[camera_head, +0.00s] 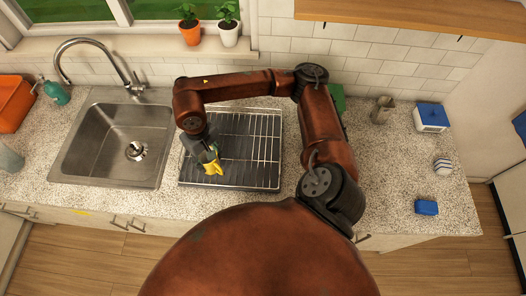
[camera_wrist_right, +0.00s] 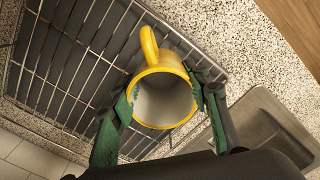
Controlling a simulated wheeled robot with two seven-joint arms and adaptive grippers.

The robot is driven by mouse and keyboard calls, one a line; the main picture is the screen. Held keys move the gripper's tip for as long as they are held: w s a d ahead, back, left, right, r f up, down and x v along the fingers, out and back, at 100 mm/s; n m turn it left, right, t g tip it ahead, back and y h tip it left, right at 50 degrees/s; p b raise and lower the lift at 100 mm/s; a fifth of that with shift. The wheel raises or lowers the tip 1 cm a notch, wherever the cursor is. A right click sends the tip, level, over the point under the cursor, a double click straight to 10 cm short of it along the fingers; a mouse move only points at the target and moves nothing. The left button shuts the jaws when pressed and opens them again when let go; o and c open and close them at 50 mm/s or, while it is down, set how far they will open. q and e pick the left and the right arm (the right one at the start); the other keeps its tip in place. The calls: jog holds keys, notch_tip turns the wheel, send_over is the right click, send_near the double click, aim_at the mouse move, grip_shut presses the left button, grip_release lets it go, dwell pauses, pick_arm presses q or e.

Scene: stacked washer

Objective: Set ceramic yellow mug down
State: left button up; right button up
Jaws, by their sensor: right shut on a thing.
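The yellow mug (camera_wrist_right: 162,88) is between the fingers of my right gripper (camera_wrist_right: 163,100) in the right wrist view. Its white inside faces the camera and its handle points away from the palm. My right gripper is shut on the mug's sides. In the head view the mug (camera_head: 211,167) shows as a small yellow shape below the gripper (camera_head: 208,158), over the left part of the dish rack (camera_head: 250,150). I cannot tell whether the mug touches the rack. My left gripper is not in view.
The steel sink (camera_head: 112,145) with its tap is left of the rack. Speckled counter (camera_head: 400,175) lies to the right, with a blue sponge (camera_head: 426,207), a striped cup (camera_head: 442,165) and a blue-lidded box (camera_head: 431,117). Potted plants (camera_head: 190,33) stand on the sill behind.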

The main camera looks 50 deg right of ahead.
jog(key=s+r+m+p, duration=0.1)
jog(key=s+r+p, duration=0.55)
jog(key=r, duration=0.25)
jog(key=w+d+f+p, duration=0.1)
jog(key=d+f+p, duration=0.1)
jog(key=d+f, duration=0.2)
jog(key=w+d+f+p, duration=0.1)
jog(key=d+f+p, duration=0.2)
jog(key=d+f, duration=0.1)
jog(key=w+d+f+p, duration=0.1)
jog(key=d+f+p, duration=0.2)
jog(key=d+f, duration=0.1)
jog(key=shift+d, duration=0.5)
jog(key=shift+f, duration=0.25)
